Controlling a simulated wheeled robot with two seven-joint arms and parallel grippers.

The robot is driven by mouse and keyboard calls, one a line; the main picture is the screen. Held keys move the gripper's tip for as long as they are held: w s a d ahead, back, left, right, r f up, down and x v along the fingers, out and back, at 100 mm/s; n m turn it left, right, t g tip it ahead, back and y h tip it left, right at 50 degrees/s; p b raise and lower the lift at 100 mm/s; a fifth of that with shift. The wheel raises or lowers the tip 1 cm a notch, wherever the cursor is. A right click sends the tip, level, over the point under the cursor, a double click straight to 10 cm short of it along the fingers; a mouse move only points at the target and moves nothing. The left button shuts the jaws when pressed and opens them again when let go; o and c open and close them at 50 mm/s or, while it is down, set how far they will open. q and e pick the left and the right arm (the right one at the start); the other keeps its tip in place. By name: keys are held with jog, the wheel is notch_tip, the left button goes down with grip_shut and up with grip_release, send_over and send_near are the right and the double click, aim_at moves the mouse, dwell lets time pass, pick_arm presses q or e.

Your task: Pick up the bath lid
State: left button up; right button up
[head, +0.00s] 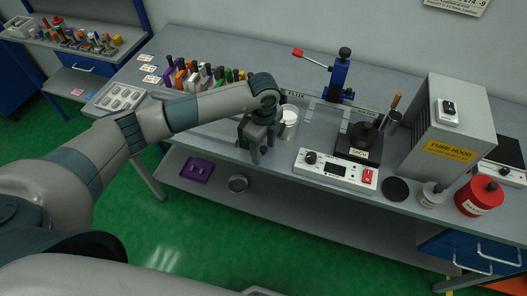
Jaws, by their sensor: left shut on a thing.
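A flat black disc (395,189), which looks like the bath lid, lies on the bench right of the white control box. The black bath (357,154) with a label on its front stands behind that box; I cannot tell what is on its top. My left gripper (259,153) is over the bench's front part, left of the control box and well apart from the disc. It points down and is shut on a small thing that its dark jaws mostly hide. My right gripper is not in view.
A pale metal cup (289,122) stands close beside my left gripper. The white control box (335,171), fume hood (450,130), a small bottle (432,194) and red can (479,196) crowd the right side. A blue stand (340,78) rises behind. Several coloured-handled items stand at the back left.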

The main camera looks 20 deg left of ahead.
aim_at(264, 148)
pick_arm(q)
jog(key=shift+r, duration=0.1)
notch_tip(264, 148, up, 18)
jog(key=b, duration=0.5)
jog(key=shift+a, duration=0.1)
dwell(0.6)
